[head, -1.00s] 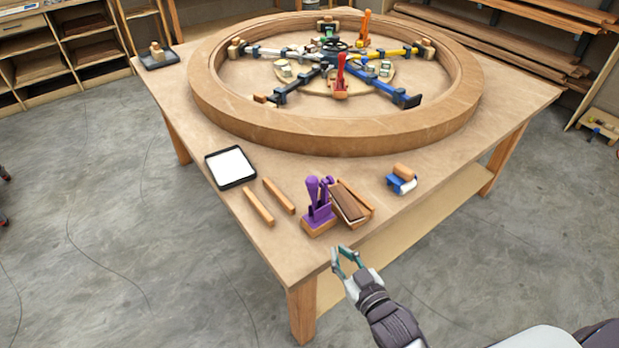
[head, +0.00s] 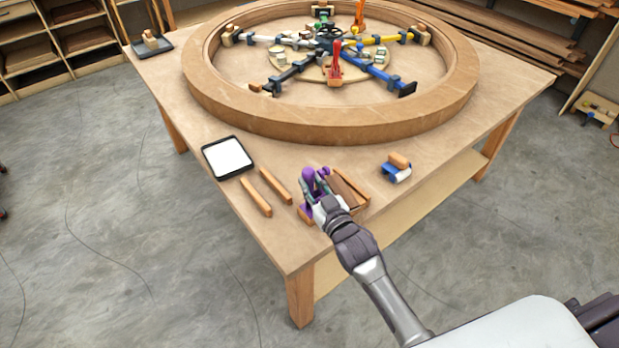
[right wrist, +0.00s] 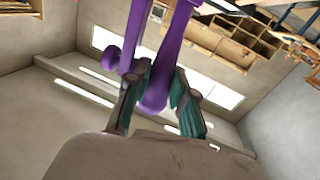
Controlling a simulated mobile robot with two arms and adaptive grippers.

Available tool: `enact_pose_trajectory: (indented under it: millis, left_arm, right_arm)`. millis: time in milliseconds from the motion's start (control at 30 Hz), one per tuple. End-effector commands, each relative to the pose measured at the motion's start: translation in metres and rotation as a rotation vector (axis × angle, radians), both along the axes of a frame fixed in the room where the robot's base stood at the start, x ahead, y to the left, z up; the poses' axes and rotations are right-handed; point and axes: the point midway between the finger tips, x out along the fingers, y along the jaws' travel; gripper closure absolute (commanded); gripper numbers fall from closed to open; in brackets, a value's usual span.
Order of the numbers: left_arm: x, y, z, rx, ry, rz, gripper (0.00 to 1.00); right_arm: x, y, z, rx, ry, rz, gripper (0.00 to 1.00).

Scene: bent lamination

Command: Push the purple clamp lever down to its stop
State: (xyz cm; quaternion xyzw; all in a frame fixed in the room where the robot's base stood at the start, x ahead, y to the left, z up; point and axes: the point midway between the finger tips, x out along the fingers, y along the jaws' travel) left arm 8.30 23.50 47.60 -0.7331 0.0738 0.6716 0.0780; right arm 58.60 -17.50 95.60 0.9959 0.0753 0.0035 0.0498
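The purple clamp (head: 308,176) stands near the front corner of the wooden table, beside a block of brown strips (head: 347,187). Its purple parts still stick up, but my right gripper (head: 317,193) hides much of them. In the right wrist view the purple lever (right wrist: 156,92) runs between the two green-padded fingers of my right gripper (right wrist: 162,82). The fingertips lie against both sides of it, with the rounded end toward the palm. A second purple part with a knob (right wrist: 112,56) stands just left of the fingers. My left gripper is out of view.
Two wooden sticks (head: 256,197) and a black tray with a white sheet (head: 228,157) lie left of the clamp. A blue roller (head: 395,172) lies to its right. A large wooden ring (head: 310,127) fills the table behind.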

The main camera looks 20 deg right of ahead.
Motion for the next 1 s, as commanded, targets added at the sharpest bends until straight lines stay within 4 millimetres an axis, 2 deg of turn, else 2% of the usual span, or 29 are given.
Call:
enact_pose_trajectory:
  millis: [100, 400, 567, 1000]
  left_arm:
    - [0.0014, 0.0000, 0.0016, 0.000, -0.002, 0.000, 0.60]
    - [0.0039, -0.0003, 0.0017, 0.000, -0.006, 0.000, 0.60]
    - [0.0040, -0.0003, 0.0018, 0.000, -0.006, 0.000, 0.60]
    - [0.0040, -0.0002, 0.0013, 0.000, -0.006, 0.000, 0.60]
  right_arm:
    - [0.0080, 0.0016, 0.0005, 0.001, 0.000, 0.000, 0.76]
    - [0.0096, 0.0018, 0.0000, 0.001, 0.000, 0.000, 0.76]
    - [0.0096, 0.0017, 0.0000, 0.001, 0.000, 0.000, 1.00]
    - [0.0094, 0.0002, -0.0001, -0.005, -0.003, 0.000, 1.00]
